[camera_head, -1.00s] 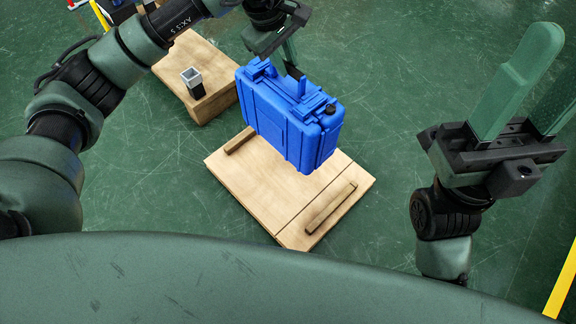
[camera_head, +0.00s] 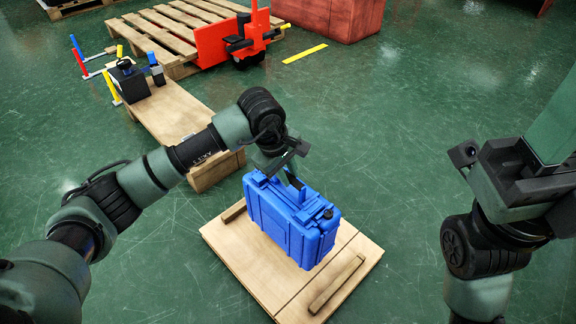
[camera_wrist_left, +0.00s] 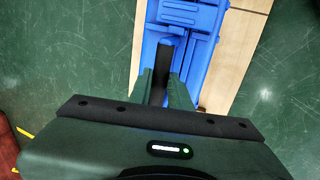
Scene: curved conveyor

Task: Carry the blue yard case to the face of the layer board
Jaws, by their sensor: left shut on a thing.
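The blue yard case (camera_head: 290,222) hangs upright from my left gripper (camera_head: 291,178), which is shut on its top. In the left wrist view the blue case (camera_wrist_left: 190,18) shows beyond and between the fingers. The case is over the pale wooden layer board (camera_head: 245,268), between its two battens. I cannot tell whether its underside touches the board. My right gripper (camera_head: 556,125) is at the right edge, empty and away from the case. One finger shows in part; the frame cuts off the other, which stood apart from it in the earlier view.
A long wooden bench (camera_head: 178,115) with a black box (camera_head: 130,85) stands behind the board at left. Farther back are a wooden pallet (camera_head: 160,35), an orange-red device (camera_head: 215,42) and a red block (camera_head: 335,15). The green floor at right is clear.

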